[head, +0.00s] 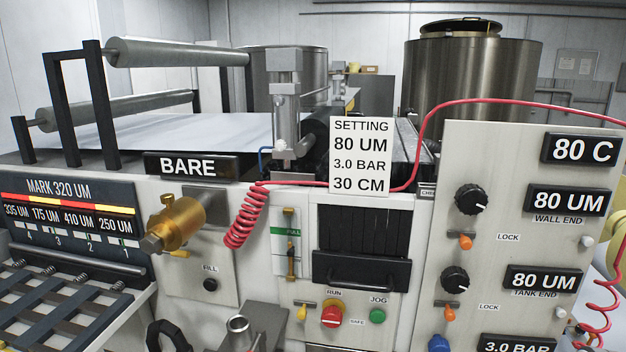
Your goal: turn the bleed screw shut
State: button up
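I cannot make out a part labelled as the bleed screw. A brass cylindrical fitting (178,226) sticks out of the panel at left, above the FILL label, with a grey end facing left. A small brass piece (167,200) sits on top of it; I cannot tell whether that is the bleed screw or how far it is turned. My gripper is not in view.
A coiled red hose (246,217) hangs just right of the brass fitting. A grey block with a short pipe (240,326) and a black ring (168,336) stand low in front. A slatted rack (60,305) fills the lower left. A control panel (515,215) is at right.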

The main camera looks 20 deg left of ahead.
aim_at(167, 198)
jog(key=z, duration=0.6)
jog(key=k, duration=1.7)
jog(key=u, duration=1.7)
jog(key=i, duration=0.6)
jog(key=z, duration=0.15)
